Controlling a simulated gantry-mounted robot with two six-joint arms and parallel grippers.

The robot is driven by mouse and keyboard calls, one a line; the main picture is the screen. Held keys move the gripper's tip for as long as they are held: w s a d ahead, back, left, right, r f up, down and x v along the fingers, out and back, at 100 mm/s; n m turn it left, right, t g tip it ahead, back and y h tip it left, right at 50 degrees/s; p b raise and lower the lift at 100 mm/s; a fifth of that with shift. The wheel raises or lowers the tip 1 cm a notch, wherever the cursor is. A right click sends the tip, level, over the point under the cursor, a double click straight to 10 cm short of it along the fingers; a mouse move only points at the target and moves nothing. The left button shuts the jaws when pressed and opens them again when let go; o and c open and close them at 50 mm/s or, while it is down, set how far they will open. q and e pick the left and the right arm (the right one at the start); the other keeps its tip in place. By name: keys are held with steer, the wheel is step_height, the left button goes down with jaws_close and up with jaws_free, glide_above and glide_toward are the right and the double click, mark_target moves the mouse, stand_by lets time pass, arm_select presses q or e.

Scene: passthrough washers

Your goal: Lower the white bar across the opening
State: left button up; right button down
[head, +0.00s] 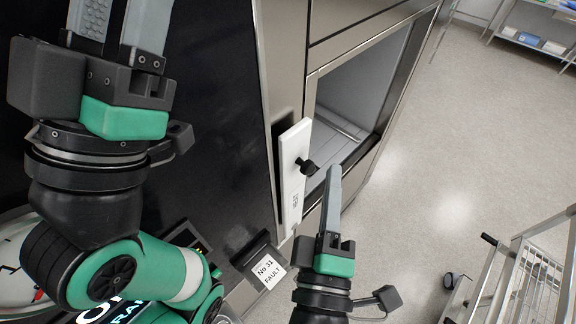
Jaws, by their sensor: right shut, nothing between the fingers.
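The white bar (290,180) stands upright along the left side of the opening (362,90) in the steel-framed machine. A black knob (308,166) sticks out from its face. The opening is uncovered and shows a grey interior. My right gripper (333,172) is shut and empty, with its fingertips just to the right of the bar, close below the knob. I cannot tell whether they touch the knob. My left gripper (118,14) is at the upper left, away from the bar, with its fingers apart. Its fingertips are cut off by the top edge.
A tag reading "No 31 FAULT" (266,272) hangs at the lower front of the machine. A black panel (215,130) lies left of the bar. A metal cart (515,270) stands at lower right and a shelf (530,38) at upper right. The floor (470,130) between is clear.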

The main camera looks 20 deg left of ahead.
steer(key=s+a+f+n+g+y, duration=0.2)
steer(key=s+a+f+n+y, duration=0.1)
steer(key=s+a+f, duration=0.4)
step_height(320, 180, down, 2)
steer(key=shift+a+f+n+g, duration=0.1)
steer(key=shift+a+n+g, duration=0.3)
steer(key=shift+a+n, duration=0.6)
steer(key=shift+b, duration=0.3)
steer(key=b+x, duration=0.1)
steer(key=x, duration=0.9)
steer(key=shift+w+b, duration=0.1)
steer(key=shift+b, duration=0.25)
steer(key=shift+w+d+p, duration=0.15)
steer(key=shift+w+d, duration=0.1)
steer(key=shift+w, duration=0.35)
steer(key=shift+w+d+p, duration=0.2)
steer(key=shift+w+d, duration=0.05)
steer(key=shift+w, duration=0.4)
steer(key=shift+w+d+p, duration=0.15)
steer(key=shift+w+d, duration=0.1)
steer(key=shift+w, duration=0.35)
